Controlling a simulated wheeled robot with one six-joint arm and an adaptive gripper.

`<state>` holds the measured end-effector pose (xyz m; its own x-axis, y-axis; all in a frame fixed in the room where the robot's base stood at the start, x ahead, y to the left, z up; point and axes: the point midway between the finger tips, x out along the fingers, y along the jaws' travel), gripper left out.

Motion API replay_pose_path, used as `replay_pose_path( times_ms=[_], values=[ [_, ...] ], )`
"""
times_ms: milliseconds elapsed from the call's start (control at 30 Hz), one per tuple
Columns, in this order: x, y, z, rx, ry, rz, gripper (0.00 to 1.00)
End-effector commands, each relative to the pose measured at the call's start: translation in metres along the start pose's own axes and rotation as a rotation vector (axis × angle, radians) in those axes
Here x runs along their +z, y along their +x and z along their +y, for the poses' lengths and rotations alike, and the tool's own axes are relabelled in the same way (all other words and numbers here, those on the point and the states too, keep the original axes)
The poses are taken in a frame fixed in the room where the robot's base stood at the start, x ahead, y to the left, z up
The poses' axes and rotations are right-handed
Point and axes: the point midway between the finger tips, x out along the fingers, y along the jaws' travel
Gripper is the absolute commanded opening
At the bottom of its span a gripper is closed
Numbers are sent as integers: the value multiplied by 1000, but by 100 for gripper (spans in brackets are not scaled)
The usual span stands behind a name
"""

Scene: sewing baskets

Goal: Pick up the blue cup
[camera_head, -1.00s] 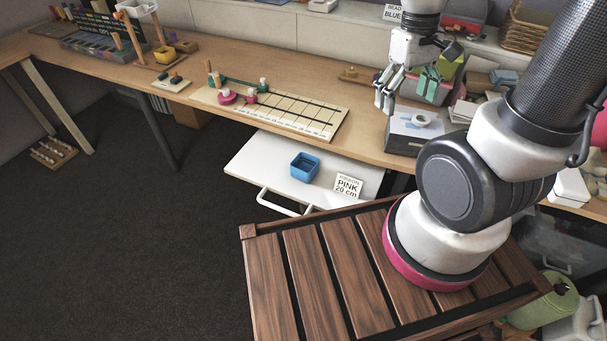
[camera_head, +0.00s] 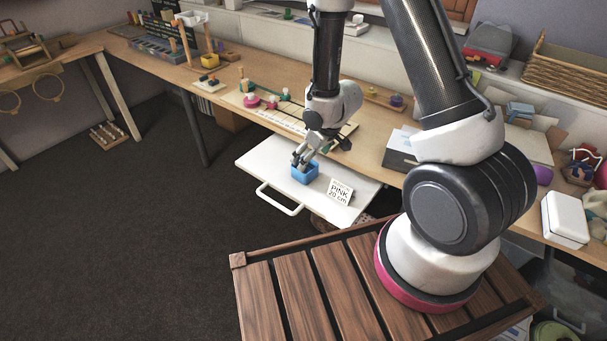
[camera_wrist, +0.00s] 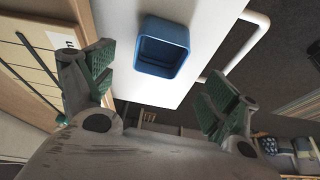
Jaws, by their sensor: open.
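The blue cup (camera_head: 304,174) is a small square open container standing on the white pull-out drawer (camera_head: 257,163). In the wrist view the blue cup (camera_wrist: 162,47) looks empty and sits beyond the fingertips, roughly between them in line. My gripper (camera_head: 303,158) is open and hangs just above the cup in the head view, covering part of its back rim. In the wrist view the two green-padded fingers (camera_wrist: 157,82) are spread apart, with nothing between them. I cannot tell the exact gap between the fingers and the cup.
A white card reading PINK 20 cm (camera_head: 340,191) stands just right of the cup. The drawer has a white handle (camera_head: 277,199) at its front. The long wooden desk (camera_head: 365,119) behind holds a ruled board and pegs. A grey box (camera_head: 401,149) stands to the right.

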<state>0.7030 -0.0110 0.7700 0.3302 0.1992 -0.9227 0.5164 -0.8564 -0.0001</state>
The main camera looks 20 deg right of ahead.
Motion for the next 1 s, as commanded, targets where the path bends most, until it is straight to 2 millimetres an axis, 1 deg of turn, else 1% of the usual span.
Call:
replay_pose_path(
  times_ms=[33,167,433,533,733,767,900,1000],
  values=[
    [1,7,0,-1,1,-2,88],
    [1,22,0,0,2,-4,88],
    [2,63,0,0,1,-4,88],
    [2,69,0,0,1,-3,88],
    [2,69,0,1,1,-3,88],
    [2,69,1,1,1,-3,86],
    [2,69,1,1,1,-3,60],
    [2,69,1,1,1,-3,44]
  ],
)
